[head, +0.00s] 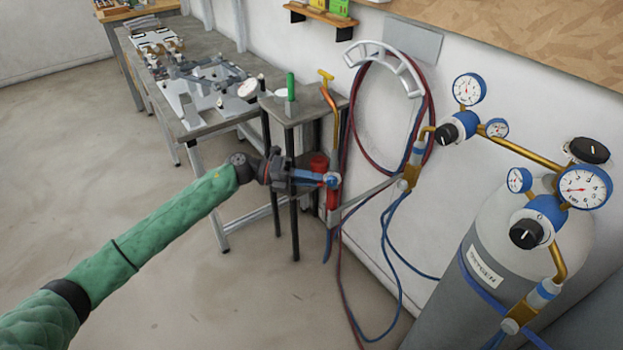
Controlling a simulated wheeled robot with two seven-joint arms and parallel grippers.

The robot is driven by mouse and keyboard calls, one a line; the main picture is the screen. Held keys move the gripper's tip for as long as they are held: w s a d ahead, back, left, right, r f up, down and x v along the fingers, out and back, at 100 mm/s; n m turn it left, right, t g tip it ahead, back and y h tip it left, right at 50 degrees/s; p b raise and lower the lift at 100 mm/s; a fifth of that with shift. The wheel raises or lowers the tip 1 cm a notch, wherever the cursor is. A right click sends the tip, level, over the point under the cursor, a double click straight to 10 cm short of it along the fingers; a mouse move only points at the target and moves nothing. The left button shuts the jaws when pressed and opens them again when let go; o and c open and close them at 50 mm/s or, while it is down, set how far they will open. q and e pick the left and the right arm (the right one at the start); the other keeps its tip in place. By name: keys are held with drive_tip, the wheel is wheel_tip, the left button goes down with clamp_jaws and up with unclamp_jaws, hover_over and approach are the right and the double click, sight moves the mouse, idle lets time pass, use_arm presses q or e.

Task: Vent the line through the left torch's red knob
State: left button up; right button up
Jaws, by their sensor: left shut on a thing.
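A torch (333,120) with a brass-orange neck hangs upright at the right edge of a small grey stand. Its lower part (332,198) is red, and hoses run down from it. My left gripper (328,180) reaches it from the left and is shut at the torch's valve area, with a small blue round part showing at the fingertips. The fingers cover what they grip, so I cannot clearly make out the red knob. My right gripper is not in view.
The small stand (291,108) carries a green upright item (290,86). A grey gas cylinder (470,290) with gauges and regulators stands at the right. Red and blue hoses (395,265) hang between. A workbench (185,125) stands behind; the floor at lower left is clear.

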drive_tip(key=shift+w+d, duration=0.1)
use_arm(q)
drive_tip(key=o, duration=1)
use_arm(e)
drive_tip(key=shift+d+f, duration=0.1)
use_arm(q)
drive_tip(key=a, duration=0.2)
drive_tip(key=a+b, duration=0.1)
drive_tip(key=a, duration=0.2)
drive_tip(key=w+a+b, duration=0.1)
drive_tip(key=a, duration=0.1)
drive_tip(key=shift+a+r, duration=0.3)
drive_tip(key=shift+a, duration=0.05)
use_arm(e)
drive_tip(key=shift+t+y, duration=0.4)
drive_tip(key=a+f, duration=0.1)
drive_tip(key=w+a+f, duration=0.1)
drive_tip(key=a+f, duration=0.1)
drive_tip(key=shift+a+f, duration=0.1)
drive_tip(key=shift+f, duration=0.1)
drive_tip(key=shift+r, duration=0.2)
